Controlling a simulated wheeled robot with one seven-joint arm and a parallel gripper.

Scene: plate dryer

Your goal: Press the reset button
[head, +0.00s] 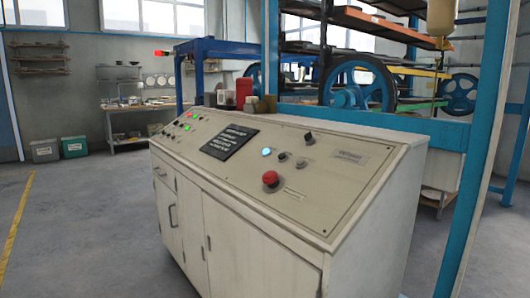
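A cream control console (240,240) stands in the middle of the head view, with a sloped panel on top. The panel's right part holds a glowing blue button (266,152), a red mushroom-shaped button (270,178), a black knob (309,138) and small dark controls (301,163) near them. The labels are too small to read, so I cannot tell which control is marked reset. My gripper is not in view.
A dark text plate (229,141) lies on the panel. A red container (243,92) and other small items stand on the console's back ledge. A blue-framed machine with wheels (358,84) is behind. A blue post (478,150) rises at right. Grey floor (90,230) is clear at left.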

